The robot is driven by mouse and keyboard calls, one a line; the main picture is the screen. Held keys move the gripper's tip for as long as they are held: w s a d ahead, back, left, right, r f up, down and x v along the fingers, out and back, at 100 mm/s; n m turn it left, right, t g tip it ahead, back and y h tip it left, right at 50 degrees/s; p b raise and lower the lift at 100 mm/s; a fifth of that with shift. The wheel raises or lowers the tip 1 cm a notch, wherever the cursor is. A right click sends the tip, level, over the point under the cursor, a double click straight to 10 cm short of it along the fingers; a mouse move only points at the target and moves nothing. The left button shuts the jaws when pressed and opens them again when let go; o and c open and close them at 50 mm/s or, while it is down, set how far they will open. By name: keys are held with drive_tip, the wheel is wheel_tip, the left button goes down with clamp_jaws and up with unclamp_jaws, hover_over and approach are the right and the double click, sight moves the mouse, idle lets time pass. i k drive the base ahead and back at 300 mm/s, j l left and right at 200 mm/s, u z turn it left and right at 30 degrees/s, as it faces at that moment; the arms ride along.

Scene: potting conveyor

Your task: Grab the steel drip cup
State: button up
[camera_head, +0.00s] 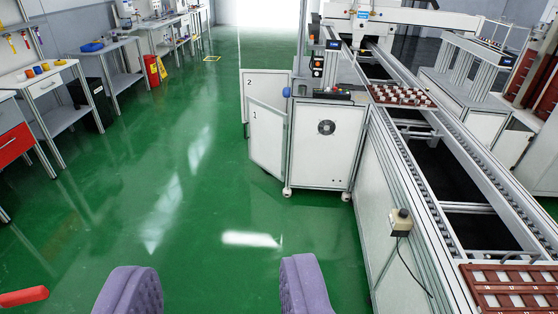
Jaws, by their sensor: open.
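My gripper (210,275) shows at the bottom of the view as two purple padded fingers, spread wide apart. It is open and nothing is between the fingers but the green floor. I cannot make out a steel drip cup in this view. Small items on the far benches are too small to tell apart.
Workbenches, including a near white one (45,80), line the left wall. A conveyor (440,185) runs along the right, with a brown tray (515,272) at its near end. A white cabinet (325,147) stands beside it, its doors open. The green floor (180,170) between is clear.

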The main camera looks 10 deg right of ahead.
sight(302, 89)
drive_tip(key=i+l+z, duration=0.2)
drive_tip(key=i, duration=1.15)
drive_tip(key=i+j+z, duration=0.2)
drive_tip(key=i, duration=1.15)
drive_tip(key=i+l+z, duration=0.15)
drive_tip(key=i, duration=0.3)
drive_tip(key=i+l+z, duration=0.15)
drive_tip(key=i, duration=0.35)
drive_tip(key=i+l+z, duration=0.2)
drive_tip(key=i, duration=0.25)
